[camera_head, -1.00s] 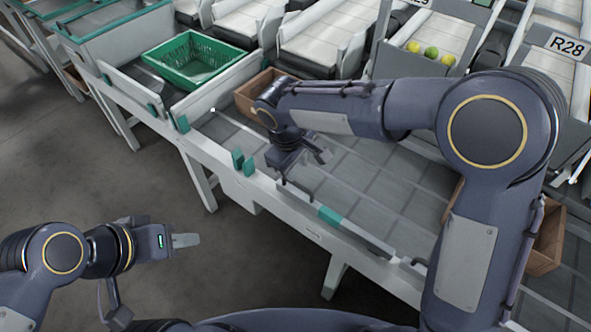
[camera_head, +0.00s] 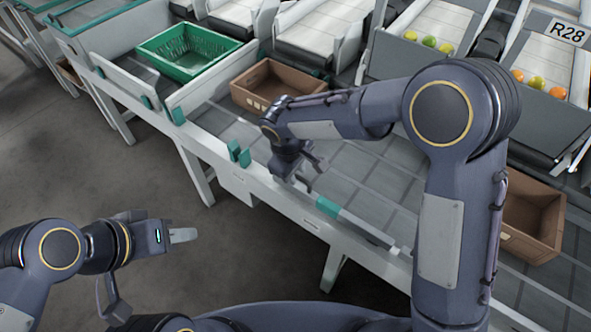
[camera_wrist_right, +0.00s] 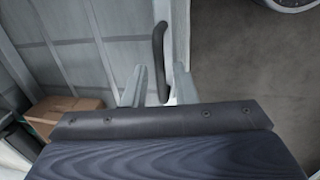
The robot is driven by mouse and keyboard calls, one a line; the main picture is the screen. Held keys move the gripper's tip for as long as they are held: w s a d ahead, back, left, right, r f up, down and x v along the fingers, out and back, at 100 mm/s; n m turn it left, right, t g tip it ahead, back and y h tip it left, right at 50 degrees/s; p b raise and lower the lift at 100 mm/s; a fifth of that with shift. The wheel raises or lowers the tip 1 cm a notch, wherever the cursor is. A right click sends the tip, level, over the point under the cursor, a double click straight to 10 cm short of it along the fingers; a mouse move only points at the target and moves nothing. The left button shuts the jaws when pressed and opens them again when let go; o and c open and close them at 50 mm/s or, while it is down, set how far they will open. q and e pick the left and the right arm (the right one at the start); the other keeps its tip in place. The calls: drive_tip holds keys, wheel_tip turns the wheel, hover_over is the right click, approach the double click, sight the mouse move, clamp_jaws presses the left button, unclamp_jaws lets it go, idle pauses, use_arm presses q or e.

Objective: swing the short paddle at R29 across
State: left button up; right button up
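The bench edge carries a low pale bar with a teal end block (camera_head: 328,207), lying along the near rail; I take it for the short paddle but cannot be sure. A dark upright-looking handle (camera_wrist_right: 160,55) shows in the right wrist view at the belt's edge. My right gripper (camera_head: 309,178) is low over the near rail, left of the teal block. In the wrist view its two fingers (camera_wrist_right: 159,90) are apart, with the handle's lower end between them and no visible grip. My left gripper (camera_head: 184,235) hangs over the floor, away from the bench; its finger gap is not clear.
A brown box (camera_head: 272,95) lies on the belt behind my right gripper, another brown box (camera_head: 530,225) at right. A green crate (camera_head: 188,55) stands at the back left. Tomato lanes carry an R28 sign (camera_head: 568,32); no R29 sign shows now. Teal blocks (camera_head: 239,153) sit on the rail.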

clamp_jaws()
drive_tip(key=shift+w+d, duration=0.1)
drive_tip(key=w+d+m+g+h+p, duration=0.1)
drive_tip(key=w+d+m+p, duration=0.1)
drive_tip(key=w+d+m, duration=0.4)
drive_tip(key=w+d+m+p, duration=0.1)
drive_tip(key=w+d+m, duration=0.25)
drive_tip(key=d, duration=0.55)
drive_tip(key=s+d+m+g+p, duration=0.1)
drive_tip(key=s+d+m, duration=0.3)
drive_tip(key=d, duration=1.3)
drive_tip(key=shift+d+m+g+p, duration=0.4)
drive_tip(key=shift+m+g, duration=0.1)
drive_tip(key=shift+m, duration=1.85)
